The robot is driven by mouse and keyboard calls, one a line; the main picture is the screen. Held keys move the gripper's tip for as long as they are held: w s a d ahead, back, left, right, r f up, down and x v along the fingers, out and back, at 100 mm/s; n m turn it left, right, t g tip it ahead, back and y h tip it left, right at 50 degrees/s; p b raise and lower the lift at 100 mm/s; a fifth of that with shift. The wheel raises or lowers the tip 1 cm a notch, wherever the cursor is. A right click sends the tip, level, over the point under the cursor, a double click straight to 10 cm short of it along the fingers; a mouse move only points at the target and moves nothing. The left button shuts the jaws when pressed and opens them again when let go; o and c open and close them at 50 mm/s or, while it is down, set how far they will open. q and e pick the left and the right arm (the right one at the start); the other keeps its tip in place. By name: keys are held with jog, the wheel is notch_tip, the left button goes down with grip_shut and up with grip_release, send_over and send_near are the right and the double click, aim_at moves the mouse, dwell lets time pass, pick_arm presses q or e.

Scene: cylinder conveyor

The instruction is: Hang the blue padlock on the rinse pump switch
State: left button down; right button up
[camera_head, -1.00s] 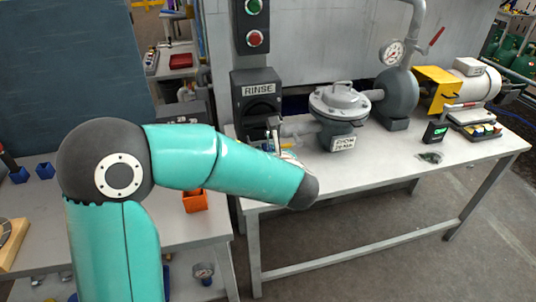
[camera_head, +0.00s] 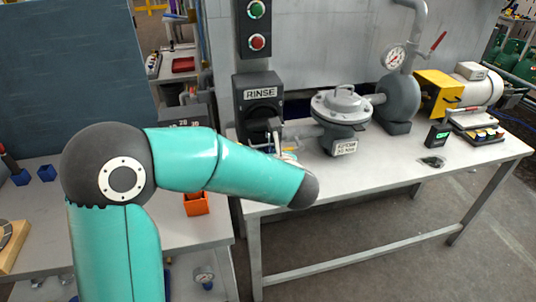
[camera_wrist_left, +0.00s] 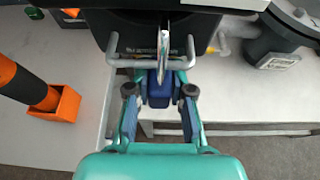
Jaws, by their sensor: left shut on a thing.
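The rinse pump switch (camera_head: 258,95) is a dark box labelled RINSE, below a column with green and red buttons. My left gripper (camera_wrist_left: 161,88) is shut on the blue padlock (camera_wrist_left: 159,93), close in front of the switch. In the left wrist view the padlock's blue body sits between the fingers, below a bright metal piece (camera_wrist_left: 163,45) and between the ends of a grey bracket (camera_wrist_left: 112,52). I cannot tell whether the shackle passes through the switch. In the head view my left forearm hides most of the gripper and the padlock. My right gripper is not in view.
A grey pump (camera_head: 341,105) with a label plate stands just right of the switch on the white table (camera_head: 390,178). An orange bin (camera_wrist_left: 62,103) stands to the left in the wrist view. The table's front middle is clear.

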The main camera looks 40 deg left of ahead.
pick_arm(q)
jog(key=shift+f, duration=0.15)
dwell(0.3)
jog(key=shift+f+b, duration=1.3)
jog(key=shift+b, duration=0.05)
jog(key=c, duration=1)
grip_release()
jog(key=shift+o, duration=0.2)
